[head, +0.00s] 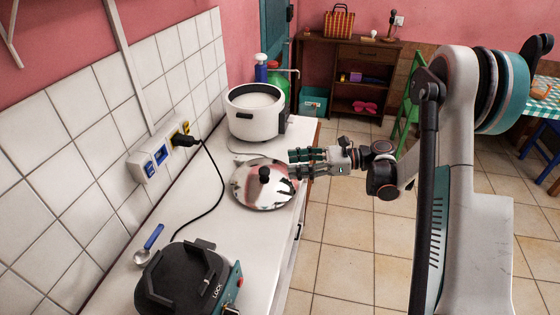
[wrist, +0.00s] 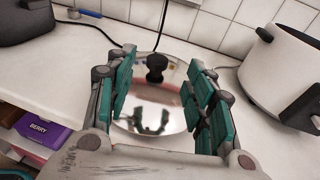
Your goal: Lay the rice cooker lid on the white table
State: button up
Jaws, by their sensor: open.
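The rice cooker lid (head: 262,191), a shiny metal disc with a black knob, lies flat on the white table (head: 225,245). It also shows in the wrist view (wrist: 172,66), with the knob upright near the far side. The white rice cooker (head: 254,118) stands open, without a lid, behind it; its side shows at the right of the wrist view (wrist: 275,72). My gripper (head: 293,163) is open and empty, at the right edge of the lid. In the wrist view the two green-padded fingers (wrist: 158,88) are apart, with the lid between and beyond them; nothing is between the pads.
A black appliance marked LOCK (head: 183,280) stands at the near end of the table. A blue-handled scoop (head: 150,243) lies beside it. A black cord (head: 218,180) runs from the wall socket (head: 160,152) across the table. Bottles (head: 275,74) stand behind the cooker.

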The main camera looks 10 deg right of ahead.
jog(key=shift+p+v, duration=0.4)
jog(key=shift+v, duration=1.8)
jog(key=s+a+r+n+h, duration=0.5)
jog(key=s+a+r+h, duration=0.1)
jog(key=s+r+h, duration=0.15)
jog(key=s+d+r+n+t+h, duration=0.2)
jog(key=s+d+n+h, duration=0.1)
jog(key=s+n, duration=0.4)
jog(key=s+d+r+n+t+h, duration=0.2)
jog(key=s+n+h, duration=0.3)
jog(key=s, duration=0.7)
jog(key=shift+d+n, duration=0.65)
jog(key=shift+n, duration=0.75)
jog(key=shift+r, duration=0.1)
